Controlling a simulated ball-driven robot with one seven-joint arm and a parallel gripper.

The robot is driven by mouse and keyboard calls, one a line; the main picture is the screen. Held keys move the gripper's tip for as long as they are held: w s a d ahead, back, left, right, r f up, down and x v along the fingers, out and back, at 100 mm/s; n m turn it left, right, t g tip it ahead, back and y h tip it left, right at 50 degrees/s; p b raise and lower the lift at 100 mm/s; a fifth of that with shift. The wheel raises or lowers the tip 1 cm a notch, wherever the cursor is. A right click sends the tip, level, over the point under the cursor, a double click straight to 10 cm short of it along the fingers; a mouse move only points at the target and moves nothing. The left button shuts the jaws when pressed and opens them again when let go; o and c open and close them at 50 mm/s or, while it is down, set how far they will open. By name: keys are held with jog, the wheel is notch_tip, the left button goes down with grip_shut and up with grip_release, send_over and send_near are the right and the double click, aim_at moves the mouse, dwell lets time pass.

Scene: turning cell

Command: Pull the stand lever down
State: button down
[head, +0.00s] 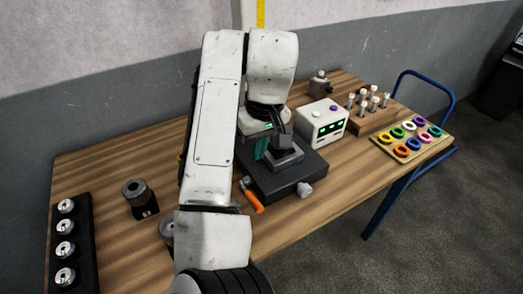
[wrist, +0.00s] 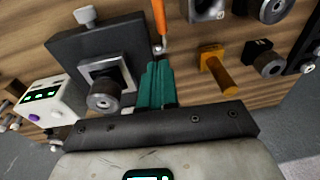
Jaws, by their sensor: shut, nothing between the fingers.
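The black stand (head: 288,183) sits on the wooden table, with a grey square seat on top and a light knob at its front right. Its lever has an orange handle (head: 252,203) that sticks out at the stand's front left. In the wrist view the orange handle (wrist: 159,17) is at the top, beside the stand (wrist: 63,48). My gripper (wrist: 157,66) has its teal fingers together and empty, pointing toward the lever's pivot end. In the head view my gripper (head: 262,152) is partly hidden by my arm, beside the stand. I cannot tell whether the fingers touch anything.
A white box with green displays (head: 320,123) stands right of the stand, near a wooden peg block (head: 367,118) and a ring board (head: 383,144). A dark cylinder (head: 139,198) and a black rack (head: 87,235) are at left. A yellow-orange part (wrist: 217,70) is near my fingers.

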jog(key=p, duration=0.2)
send_over(252, 196)
jog(key=f, duration=1)
jog(key=shift+d, duration=0.3)
jog(key=shift+s+f, duration=0.25)
jog(key=shift+f, duration=0.25)
jog(key=shift+f, duration=0.1)
